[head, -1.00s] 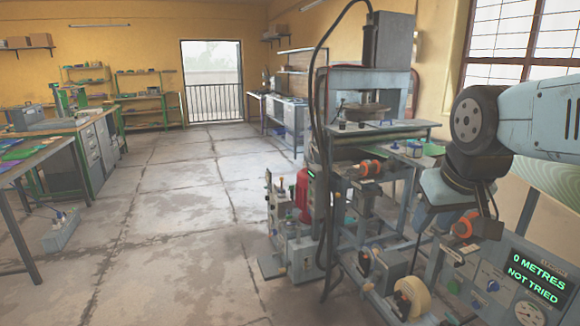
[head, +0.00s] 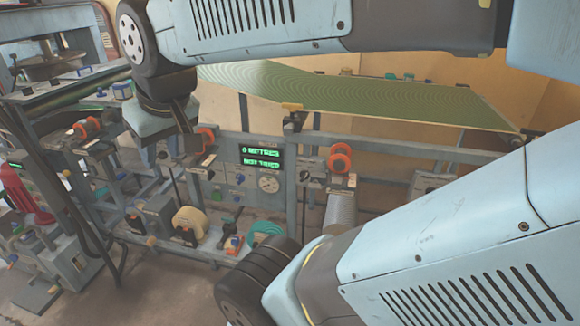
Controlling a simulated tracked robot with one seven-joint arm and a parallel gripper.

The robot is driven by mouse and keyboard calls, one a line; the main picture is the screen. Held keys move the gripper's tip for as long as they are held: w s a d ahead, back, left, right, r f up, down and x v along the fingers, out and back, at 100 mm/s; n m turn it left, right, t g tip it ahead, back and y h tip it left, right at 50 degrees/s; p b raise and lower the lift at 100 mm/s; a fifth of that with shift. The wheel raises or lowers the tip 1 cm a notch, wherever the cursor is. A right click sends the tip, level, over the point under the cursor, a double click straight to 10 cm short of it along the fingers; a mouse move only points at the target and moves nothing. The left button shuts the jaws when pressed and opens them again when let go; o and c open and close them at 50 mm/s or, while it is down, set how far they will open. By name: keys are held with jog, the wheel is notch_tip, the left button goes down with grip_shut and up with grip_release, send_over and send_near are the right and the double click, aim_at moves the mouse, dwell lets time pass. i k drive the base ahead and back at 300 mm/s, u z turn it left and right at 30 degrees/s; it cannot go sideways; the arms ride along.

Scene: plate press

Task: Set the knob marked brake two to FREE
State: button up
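A grey control panel (head: 230,192) stands low in the middle of the head view, with small knobs and labels too small to read. I cannot tell which knob is brake two or how it is set. A green-lit display (head: 260,157) on the panel reads "0 METRES" and "NOT TRIED". A round dial gauge (head: 268,183) sits below it. My arm reaches across the top, and its pale blue wrist end hangs in front of the machine, left of the panel.
Orange round parts (head: 340,158) sit along the machine's frame. A wide green sheet (head: 360,95) slopes behind it. A cream roll (head: 190,222) and a teal coil (head: 265,233) are low at the front. Bare floor (head: 170,290) shows at lower left.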

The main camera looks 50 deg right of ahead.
aim_at(304, 175)
jog(key=u, duration=0.95)
jog(key=i, duration=0.1)
jog(key=z, duration=2.45)
jog(key=k, duration=0.5)
jog(key=z, duration=0.25)
jog(key=i, duration=0.5)
jog(key=u, duration=0.1)
